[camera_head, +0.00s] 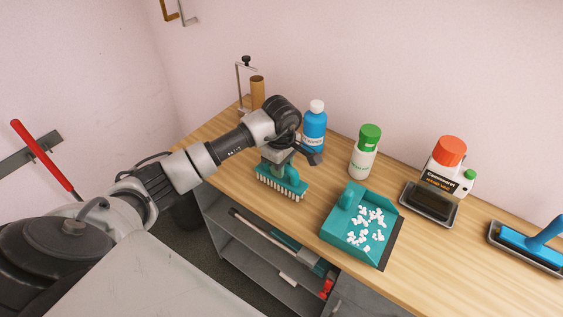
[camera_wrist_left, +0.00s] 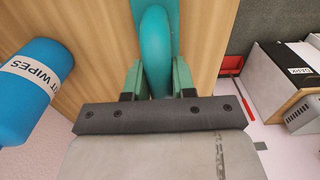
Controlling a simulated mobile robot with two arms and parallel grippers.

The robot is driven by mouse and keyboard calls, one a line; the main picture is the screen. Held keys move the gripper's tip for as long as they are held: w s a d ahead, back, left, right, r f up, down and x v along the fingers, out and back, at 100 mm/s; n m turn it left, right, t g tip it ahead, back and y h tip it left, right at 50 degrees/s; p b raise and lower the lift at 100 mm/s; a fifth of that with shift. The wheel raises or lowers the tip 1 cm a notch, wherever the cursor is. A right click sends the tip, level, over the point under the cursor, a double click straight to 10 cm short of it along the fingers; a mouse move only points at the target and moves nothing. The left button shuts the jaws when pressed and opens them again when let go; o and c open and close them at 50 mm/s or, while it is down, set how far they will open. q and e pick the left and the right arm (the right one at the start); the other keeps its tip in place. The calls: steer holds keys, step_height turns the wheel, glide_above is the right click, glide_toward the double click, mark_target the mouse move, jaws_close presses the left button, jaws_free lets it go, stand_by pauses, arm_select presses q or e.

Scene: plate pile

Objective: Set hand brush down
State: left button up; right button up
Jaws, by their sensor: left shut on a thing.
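The hand brush (camera_head: 292,183) is teal with pale bristles facing down. It is at the left part of the wooden counter (camera_head: 232,152), at or just above its surface; I cannot tell if the bristles touch. My left gripper (camera_head: 283,166) is shut on the brush's handle from above. In the left wrist view the teal handle (camera_wrist_left: 155,45) sits between the two green fingers of my left gripper (camera_wrist_left: 156,80). The teal dustpan (camera_head: 335,222) lies to the right of the brush, with several white bits on it. My right gripper is not in view.
A blue wipes bottle (camera_head: 314,130) stands close behind the gripper. A green-capped bottle (camera_head: 364,158), an orange-capped container (camera_head: 446,172), a dark tray (camera_head: 430,205) and a blue-handled tool (camera_head: 530,242) are farther right. Shelves (camera_head: 265,255) are below the counter's front edge.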

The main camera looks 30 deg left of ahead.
arm_select(q)
steer(key=shift+f+b, duration=0.2)
steer(key=shift+b, duration=0.1)
steer(key=o, duration=0.8)
steer(key=shift+o, duration=0.2)
steer(key=shift+r, duration=0.15)
steer(key=shift+r, duration=0.2)
step_height(320, 180, up, 11)
steer(key=b, duration=0.2)
steer(key=shift+f+b, duration=0.15)
steer(key=shift+b, duration=0.2)
steer(key=shift+r, duration=0.5)
